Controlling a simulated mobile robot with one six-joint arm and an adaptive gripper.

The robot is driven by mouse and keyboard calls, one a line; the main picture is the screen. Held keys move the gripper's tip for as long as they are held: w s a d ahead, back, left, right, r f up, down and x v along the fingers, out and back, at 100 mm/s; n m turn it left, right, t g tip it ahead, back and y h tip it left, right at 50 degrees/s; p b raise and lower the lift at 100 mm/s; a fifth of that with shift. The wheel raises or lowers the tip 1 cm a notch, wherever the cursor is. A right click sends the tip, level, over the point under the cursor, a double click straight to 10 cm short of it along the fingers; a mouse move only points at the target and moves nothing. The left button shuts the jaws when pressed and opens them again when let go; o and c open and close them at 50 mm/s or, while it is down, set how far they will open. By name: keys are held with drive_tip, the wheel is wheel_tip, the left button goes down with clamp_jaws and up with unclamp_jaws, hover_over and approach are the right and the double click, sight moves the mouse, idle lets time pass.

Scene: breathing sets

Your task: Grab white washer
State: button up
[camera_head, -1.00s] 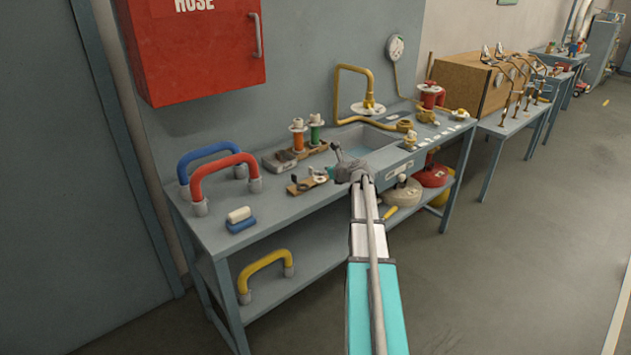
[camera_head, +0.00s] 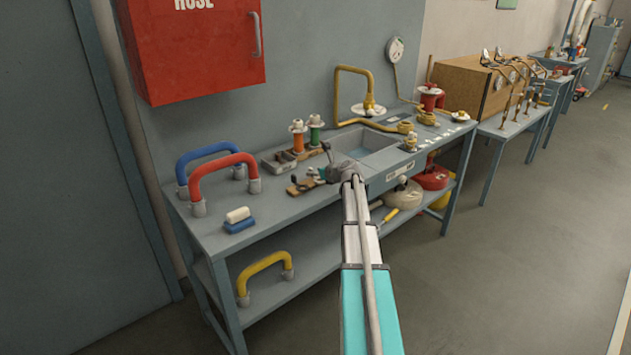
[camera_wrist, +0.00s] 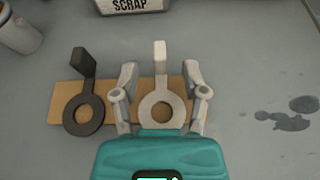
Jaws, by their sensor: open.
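In the wrist view the white washer (camera_wrist: 162,104) is a flat ring with a tab standing up at its far side. It lies on a wooden board (camera_wrist: 112,97). My gripper (camera_wrist: 161,80) is open, with one finger on each side of the white washer, apart from its ring. I cannot tell how high the fingers are above the board. In the head view my gripper (camera_head: 328,158) is over the bench in front of the sink, and the white washer cannot be made out there.
A dark washer (camera_wrist: 84,112) with a raised tab lies on the board left of my gripper. Dark wet spots (camera_wrist: 283,122) mark the clear surface at right. The sink (camera_head: 362,142) is behind my gripper.

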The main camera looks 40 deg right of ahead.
drive_tip(key=shift+b+x, duration=0.3)
drive_tip(key=shift+x, duration=0.95)
clamp_jaws()
